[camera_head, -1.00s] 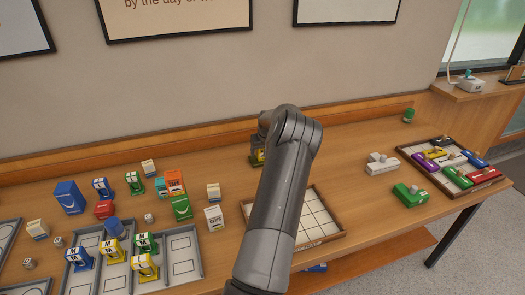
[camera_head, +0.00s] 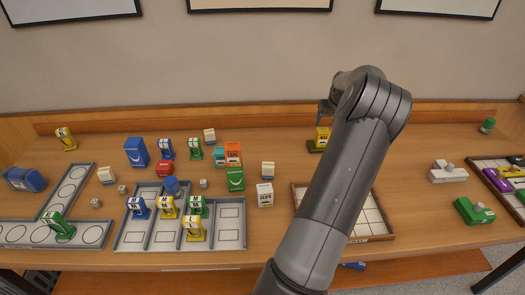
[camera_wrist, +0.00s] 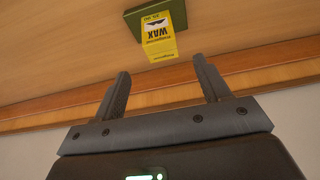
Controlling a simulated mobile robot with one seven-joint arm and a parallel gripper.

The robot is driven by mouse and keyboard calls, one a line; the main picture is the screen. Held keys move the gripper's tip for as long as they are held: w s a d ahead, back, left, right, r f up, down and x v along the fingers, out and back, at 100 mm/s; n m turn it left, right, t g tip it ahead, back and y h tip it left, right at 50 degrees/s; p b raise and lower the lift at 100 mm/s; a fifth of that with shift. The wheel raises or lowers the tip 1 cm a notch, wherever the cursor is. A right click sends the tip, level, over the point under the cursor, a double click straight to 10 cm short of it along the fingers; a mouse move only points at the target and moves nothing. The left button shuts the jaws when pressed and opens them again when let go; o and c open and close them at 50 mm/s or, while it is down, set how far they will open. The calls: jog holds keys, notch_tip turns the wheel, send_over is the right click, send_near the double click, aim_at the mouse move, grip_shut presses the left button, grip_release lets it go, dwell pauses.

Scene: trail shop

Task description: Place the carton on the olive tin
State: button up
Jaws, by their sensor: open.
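A yellow carton (camera_head: 322,134) marked WAX stands upright on a flat olive tin (camera_head: 315,147) near the back of the table. The wrist view shows the carton (camera_wrist: 159,32) with its base on the dark green square face of the tin (camera_wrist: 133,25). My gripper (camera_head: 327,112) is just above the carton, partly hidden by my arm in the head view. In the wrist view the two fingers of my gripper (camera_wrist: 162,68) are spread apart with nothing held between them. The top end of the carton appears near the gap, apart from both fingers.
My arm partly covers a white gridded tray (camera_head: 372,215). A grey sectioned tray (camera_head: 230,238) holds several small boxes. A low ledge (camera_head: 255,117) runs behind.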

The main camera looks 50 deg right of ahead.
jog(key=w+a+r+n, duration=0.1)
jog(key=w+a+r, duration=0.4)
jog(key=a, duration=0.5)
jog(key=w+a+r+n, duration=0.2)
jog(key=w+a+r, duration=0.25)
jog(key=a, duration=0.45)
jog(key=w+a+r+n, duration=0.1)
jog(key=w+a+r, duration=0.4)
jog(key=a, duration=0.5)
jog(key=s+a+r+n, duration=0.1)
jog(key=a+r, duration=0.1)
jog(key=a, duration=0.7)
jog(key=a+r+n, duration=0.1)
jog(key=a+r, duration=0.1)
jog(key=a, duration=0.8)
jog(key=s+a+f+n+t+y, duration=0.2)
jog(key=s+a+n+y, duration=0.1)
jog(key=s+a, duration=1.5)
jog(key=a, duration=0.3)
jog(key=shift+f, duration=0.2)
